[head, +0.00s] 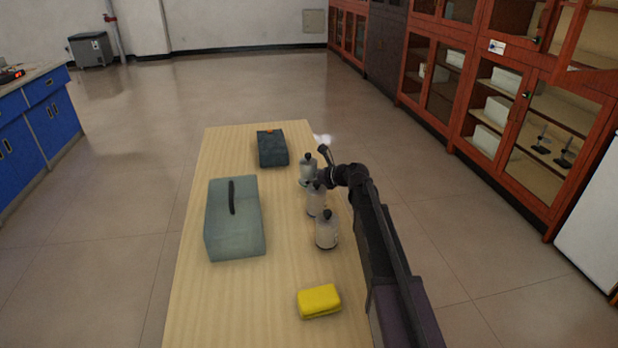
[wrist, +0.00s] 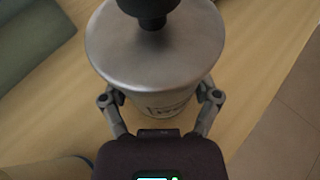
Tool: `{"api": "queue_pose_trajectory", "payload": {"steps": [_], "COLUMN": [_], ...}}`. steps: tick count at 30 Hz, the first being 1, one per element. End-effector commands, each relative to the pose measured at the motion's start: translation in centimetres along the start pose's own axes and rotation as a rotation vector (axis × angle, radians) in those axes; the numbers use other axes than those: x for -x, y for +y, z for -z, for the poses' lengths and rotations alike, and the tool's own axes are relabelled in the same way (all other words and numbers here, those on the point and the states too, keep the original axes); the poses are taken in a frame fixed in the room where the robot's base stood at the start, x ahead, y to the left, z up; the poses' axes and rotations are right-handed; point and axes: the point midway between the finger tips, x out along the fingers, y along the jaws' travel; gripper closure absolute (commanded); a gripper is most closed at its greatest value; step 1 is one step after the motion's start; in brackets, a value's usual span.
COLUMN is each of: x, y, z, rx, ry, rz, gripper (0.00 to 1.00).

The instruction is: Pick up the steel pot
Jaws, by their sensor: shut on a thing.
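A steel pot (wrist: 155,55) with a flat round lid and a black knob fills the middle of the wrist view. My gripper (wrist: 160,108) has a finger on either side of its body and is shut on it. The pot looks upright. In the head view, three similar pale, dark-knobbed pots stand in a row along the table's right side: a far one (head: 307,173), a middle one (head: 316,206) and a near one (head: 326,236). My gripper is by the far and middle ones, and I cannot tell clearly which it holds.
On the wooden table (head: 220,300) are a large grey-green box (head: 250,235) with a dark handle, a smaller dark box (head: 272,150) behind, and a yellow sponge-like block (head: 319,301) in front. The table's left front is clear. Glass-fronted cabinets (head: 480,110) line the right.

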Motion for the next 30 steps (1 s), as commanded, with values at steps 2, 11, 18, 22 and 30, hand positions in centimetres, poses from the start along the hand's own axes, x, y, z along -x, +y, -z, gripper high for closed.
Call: {"api": "queue_pose_trajectory", "payload": {"steps": [2,11,18,22,30], "x": [0.4,4.7,9.8,12.1,15.0], "y": [0.0,-0.5,-1.3,-1.6,-2.1], "z": [-1.0,-0.4,1.2,1.9,2.8], "rx": [-0.001,-0.003,-0.002,-0.002,-0.001], "ry": [-0.001,-0.001,-0.001,-0.001,-0.002], "rz": [0.000,0.003,0.004,0.003,0.001], "gripper": [0.81,0.81,0.81,0.81,0.81]}}
